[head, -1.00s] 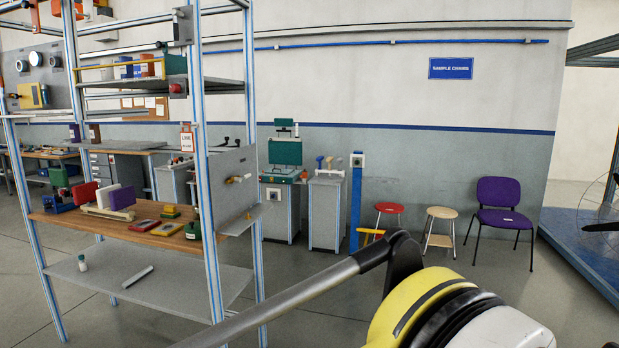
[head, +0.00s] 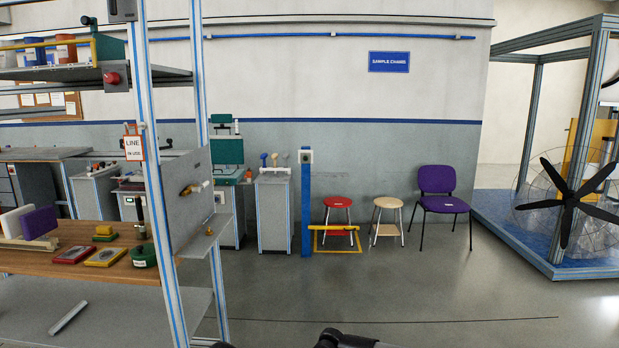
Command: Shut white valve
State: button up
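A grey panel (head: 187,215) is fixed to the side of the shelf frame at the left of the head view. A small brass fitting (head: 190,189) with a pale end sticks out from it to the right. It may be the white valve, but it is too small to tell whether it is open or closed. A second small brass piece (head: 209,232) sits lower on the panel's ledge. Only dark parts of my arm show at the bottom edge. My gripper is not in view.
A workbench shelf (head: 130,262) with several items stands at left. A blue post (head: 306,205), a red stool (head: 338,202), a wooden stool (head: 388,203) and a purple chair (head: 437,190) line the wall. A large fan (head: 567,195) stands right. The middle floor is clear.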

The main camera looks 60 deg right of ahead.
aim_at(203, 186)
jog(key=l+z, duration=0.15)
jog(key=z, duration=0.35)
jog(key=i+z, duration=0.1)
jog(key=z, duration=0.35)
